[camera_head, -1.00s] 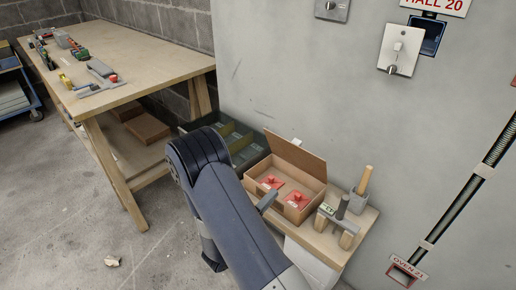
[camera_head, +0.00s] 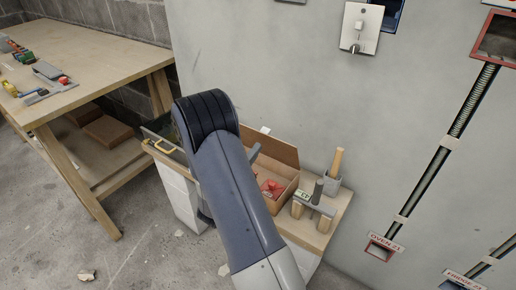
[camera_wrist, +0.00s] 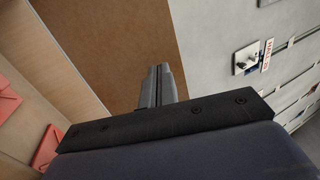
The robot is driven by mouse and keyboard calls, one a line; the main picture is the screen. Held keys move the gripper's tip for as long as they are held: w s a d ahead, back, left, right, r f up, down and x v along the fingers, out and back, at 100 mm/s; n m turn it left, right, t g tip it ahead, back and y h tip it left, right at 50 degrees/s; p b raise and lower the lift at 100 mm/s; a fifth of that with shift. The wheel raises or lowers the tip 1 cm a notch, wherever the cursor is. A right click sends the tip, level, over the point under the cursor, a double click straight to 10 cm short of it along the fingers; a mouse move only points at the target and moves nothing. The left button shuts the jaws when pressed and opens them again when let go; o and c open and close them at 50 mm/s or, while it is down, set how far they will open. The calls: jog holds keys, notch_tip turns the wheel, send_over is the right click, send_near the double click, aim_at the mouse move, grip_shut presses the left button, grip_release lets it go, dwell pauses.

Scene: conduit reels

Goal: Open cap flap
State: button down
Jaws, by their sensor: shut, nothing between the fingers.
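The cardboard box (camera_head: 283,202) stands on the small wooden bench by the wall. Its brown flap (camera_head: 279,151) stands up along the back, tilted toward the wall, so the box is open. Red caps (camera_head: 271,187) lie inside, partly hidden by my arm; red pieces also show in the wrist view (camera_wrist: 48,147). My gripper (camera_head: 254,152) shows as a grey tip at the flap's left part. In the wrist view my gripper (camera_wrist: 158,70) is shut and empty, in front of the brown flap (camera_wrist: 115,45). I cannot tell whether it touches the flap.
A wooden block stand (camera_head: 312,208) and a grey cup with a wooden handle (camera_head: 334,178) stand right of the box. The wall rises close behind, with a switch plate (camera_head: 360,27) and conduit. A bin with a yellow handle (camera_head: 163,147) is left. A workbench (camera_head: 95,72) stands further left.

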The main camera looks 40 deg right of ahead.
aim_at(263, 137)
jog(key=shift+x, duration=1.1)
jog(key=shift+r, duration=0.1)
jog(key=shift+d+r+y+p, duration=0.3)
jog(key=shift+r+p, duration=0.15)
jog(key=shift+p, duration=0.75)
jog(key=d+y+p, duration=0.1)
jog(key=p, duration=0.1)
jog(key=r+p, duration=0.1)
jog(key=p, duration=0.2)
jog(key=shift+w+d+g+y, duration=0.35)
jog(key=shift+d+g+y, duration=0.05)
jog(key=shift+p+x, duration=0.75)
jog(key=shift+x, duration=0.1)
jog(key=shift+f, duration=0.15)
jog(key=r+p+v, duration=0.1)
jog(key=r+v, duration=0.1)
jog(key=v, duration=1.2)
